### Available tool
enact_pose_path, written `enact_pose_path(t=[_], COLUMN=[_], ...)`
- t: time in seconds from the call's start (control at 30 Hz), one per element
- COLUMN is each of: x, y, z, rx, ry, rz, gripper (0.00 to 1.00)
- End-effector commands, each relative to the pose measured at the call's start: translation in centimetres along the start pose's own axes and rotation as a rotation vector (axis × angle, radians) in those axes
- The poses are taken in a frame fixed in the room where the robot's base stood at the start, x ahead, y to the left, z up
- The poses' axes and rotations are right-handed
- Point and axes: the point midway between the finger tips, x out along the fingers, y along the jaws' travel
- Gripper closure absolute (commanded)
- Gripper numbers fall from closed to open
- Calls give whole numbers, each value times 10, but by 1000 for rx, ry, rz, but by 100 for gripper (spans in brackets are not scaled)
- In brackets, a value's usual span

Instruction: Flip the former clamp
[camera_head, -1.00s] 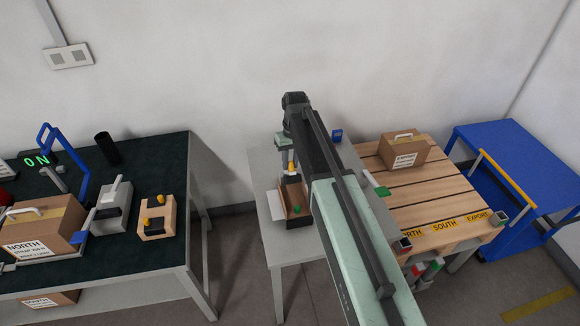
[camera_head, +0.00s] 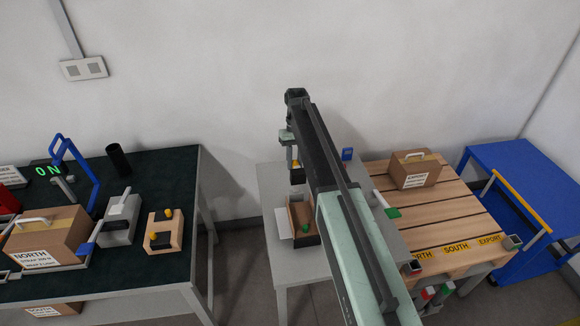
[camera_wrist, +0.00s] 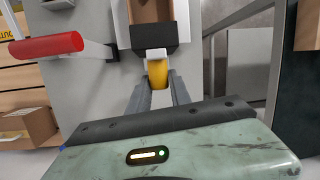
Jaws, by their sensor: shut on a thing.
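My gripper (camera_wrist: 157,80) is shut on a yellow handle (camera_wrist: 158,72) in the wrist view. A pale bracket and a dark block (camera_wrist: 150,37) adjoin the handle's far end. In the head view my gripper (camera_head: 295,158) holds the handle with the dark block (camera_head: 297,178) just below it, at the back of the open brown carton former (camera_head: 294,216). Whether the dark block touches the former is unclear. A green knob (camera_head: 306,227) shows at the former's right side. My arm hides part of this area.
The former stands on a narrow grey table (camera_head: 270,185). A wooden pallet top (camera_head: 440,205) with a closed carton (camera_head: 414,169) lies to the right, with a blue cart (camera_head: 515,170) beyond. The dark bench (camera_head: 180,180) at left carries a NORTH carton (camera_head: 45,235) and a wooden block (camera_head: 165,236).

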Motion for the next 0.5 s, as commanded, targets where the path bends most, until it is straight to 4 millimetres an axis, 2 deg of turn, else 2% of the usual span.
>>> enact_pose_path(t=[0.5], x=[3], y=[8], z=[0], rx=[10], ry=[-50], rz=[-12], gripper=[100])
